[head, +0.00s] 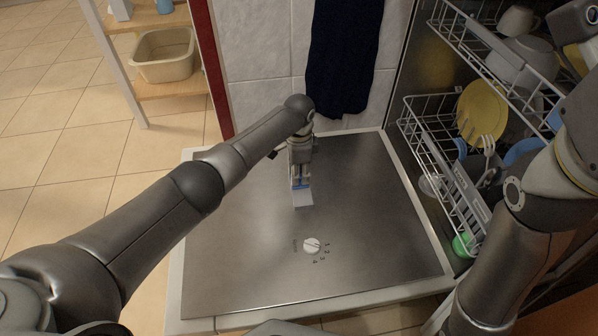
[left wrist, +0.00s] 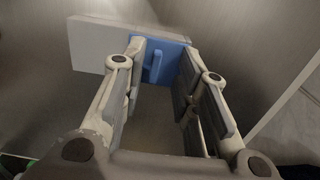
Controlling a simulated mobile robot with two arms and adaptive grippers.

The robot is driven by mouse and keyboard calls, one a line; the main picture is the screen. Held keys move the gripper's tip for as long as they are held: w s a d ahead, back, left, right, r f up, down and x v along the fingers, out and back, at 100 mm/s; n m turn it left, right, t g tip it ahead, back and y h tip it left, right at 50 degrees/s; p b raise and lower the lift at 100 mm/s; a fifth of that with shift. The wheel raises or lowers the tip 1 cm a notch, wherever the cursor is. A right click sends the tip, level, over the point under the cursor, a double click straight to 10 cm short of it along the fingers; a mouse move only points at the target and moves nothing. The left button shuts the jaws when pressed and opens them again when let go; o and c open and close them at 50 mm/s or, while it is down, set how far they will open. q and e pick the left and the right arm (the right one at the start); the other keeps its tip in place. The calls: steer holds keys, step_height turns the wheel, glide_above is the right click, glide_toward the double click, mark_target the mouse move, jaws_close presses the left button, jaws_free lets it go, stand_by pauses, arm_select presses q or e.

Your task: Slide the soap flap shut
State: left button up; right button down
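The dishwasher door (head: 250,270) lies folded down flat, its steel inner face up. On it is the soap dispenser, a pale grey rectangular piece (head: 303,198) with a blue part, which I take for the flap (head: 299,185). In the left wrist view the blue flap (left wrist: 165,62) has a small raised tab and sits at the end of the pale piece (left wrist: 98,44). My left gripper (head: 300,180) points down at the flap. In the left wrist view its fingers (left wrist: 160,58) are apart, with the tab between them. Contact with the flap is unclear.
A white dial (head: 312,245) sits nearer on the door. Dish racks (head: 440,150) with a yellow plate (head: 482,110) and cutlery stand at the right. A dark towel (head: 342,55) hangs behind the door. A shelf with a beige basin (head: 165,65) stands at the back left.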

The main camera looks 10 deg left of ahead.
arm_select(q)
step_height(320, 180, up, 12)
stand_by(0.5)
stand_by(0.3)
